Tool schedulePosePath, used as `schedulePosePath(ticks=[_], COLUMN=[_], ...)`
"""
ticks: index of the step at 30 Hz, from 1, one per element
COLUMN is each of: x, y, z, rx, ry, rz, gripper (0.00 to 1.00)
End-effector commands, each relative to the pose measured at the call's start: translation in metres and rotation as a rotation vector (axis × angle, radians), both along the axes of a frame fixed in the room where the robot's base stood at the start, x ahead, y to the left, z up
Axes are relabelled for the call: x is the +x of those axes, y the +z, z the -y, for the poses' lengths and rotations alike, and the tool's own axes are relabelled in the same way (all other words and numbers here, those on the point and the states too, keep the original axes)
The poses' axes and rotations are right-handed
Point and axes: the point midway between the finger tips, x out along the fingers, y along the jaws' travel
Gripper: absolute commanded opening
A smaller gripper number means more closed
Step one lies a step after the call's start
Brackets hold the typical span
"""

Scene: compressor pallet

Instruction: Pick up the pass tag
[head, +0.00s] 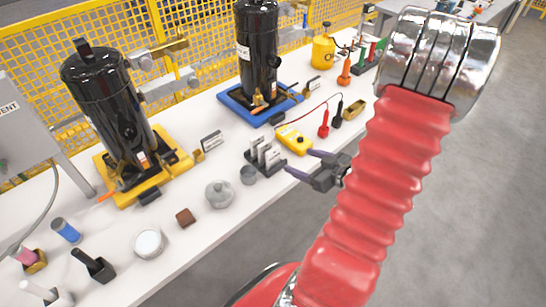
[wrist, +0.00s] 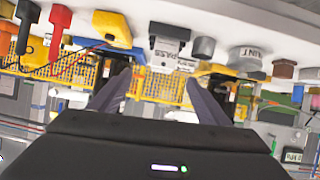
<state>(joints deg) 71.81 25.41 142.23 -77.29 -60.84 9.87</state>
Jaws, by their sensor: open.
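The pass tag (wrist: 165,48) is a white tag with dark lettering, shown upside down in the wrist view. It stands in a dark block holder with other pale tags (head: 264,152) in the head view, where I cannot tell which one it is. My gripper (head: 300,163) is open and empty, just right of the holder at the bench's front edge. In the wrist view its two dark fingers (wrist: 157,82) point toward the tag, apart from it. Nothing hides the tag's face in the wrist view.
A yellow meter (head: 294,140) with red and black probes lies behind my gripper. A small grey cup (head: 248,175) and a lidded grey pot (head: 219,193) stand left of the holder. Black cylinders (head: 108,105) stand at the back. The floor right of the bench is clear.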

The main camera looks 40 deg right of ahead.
Motion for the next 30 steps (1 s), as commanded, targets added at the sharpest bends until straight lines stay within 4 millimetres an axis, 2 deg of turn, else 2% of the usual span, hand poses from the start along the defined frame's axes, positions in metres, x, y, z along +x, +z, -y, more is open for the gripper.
schedulePosePath(ticks=[5, 17, 23, 30], x=[-0.011, -0.01, 0.005, 0.032], y=[-0.004, -0.004, -0.01, -0.021], z=[-0.006, -0.007, -0.007, -0.008], rx=[0.055, 0.057, 0.058, 0.058], ry=[0.014, 0.017, 0.019, 0.019], rz=[0.054, 0.057, 0.057, 0.056], gripper=[0.7, 0.7, 0.7, 0.7])
